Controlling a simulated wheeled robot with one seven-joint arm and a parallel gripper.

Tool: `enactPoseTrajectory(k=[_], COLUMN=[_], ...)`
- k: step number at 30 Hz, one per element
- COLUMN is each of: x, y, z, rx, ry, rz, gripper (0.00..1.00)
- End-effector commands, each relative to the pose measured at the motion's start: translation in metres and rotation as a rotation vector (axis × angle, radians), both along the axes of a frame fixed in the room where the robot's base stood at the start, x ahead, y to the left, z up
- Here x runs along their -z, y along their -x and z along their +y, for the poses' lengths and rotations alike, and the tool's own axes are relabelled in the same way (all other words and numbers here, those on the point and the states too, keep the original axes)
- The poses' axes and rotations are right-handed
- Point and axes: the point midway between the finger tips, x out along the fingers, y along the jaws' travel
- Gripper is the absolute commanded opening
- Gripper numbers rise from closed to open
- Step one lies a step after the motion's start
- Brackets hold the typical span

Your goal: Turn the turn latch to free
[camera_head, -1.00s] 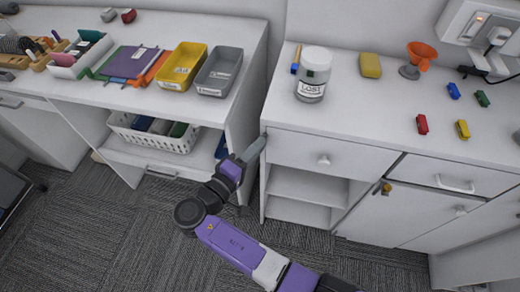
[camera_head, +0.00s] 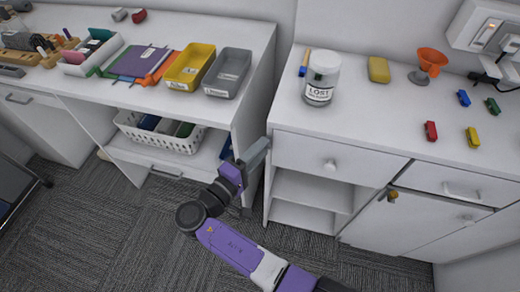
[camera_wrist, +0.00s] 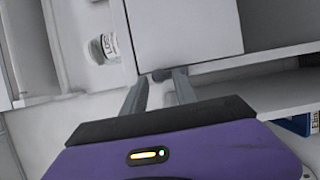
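The turn latch appears to be the small brass-coloured piece (camera_head: 392,195) at the top left of the right-hand cupboard door (camera_head: 410,218). It is small in the head view, so its exact angle is hard to tell. My gripper (camera_head: 257,151) is left of it, at the left front edge of the right cabinet, well apart from the latch. In the wrist view my gripper (camera_wrist: 160,80) has its two fingers spread, with no object clearly held between them. I cannot make out the latch in the wrist view.
The right cabinet has a drawer with a round knob (camera_head: 330,165) and open shelves (camera_head: 310,192) below. A labelled jar (camera_head: 322,80) stands on top, also seen in the wrist view (camera_wrist: 103,48).

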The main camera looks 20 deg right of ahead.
Motion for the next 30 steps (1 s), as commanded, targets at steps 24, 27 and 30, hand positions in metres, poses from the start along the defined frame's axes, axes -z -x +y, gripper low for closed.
enactPoseTrajectory(k=[24, 27, 30], x=[0.002, 0.001, 0.001], y=[0.034, 0.038, 0.041], z=[0.056, 0.063, 0.066], rx=[0.000, 0.001, 0.002], ry=[-0.001, -0.001, 0.000], rz=[-0.002, -0.001, 0.000], gripper=[0.41, 0.41, 0.41])
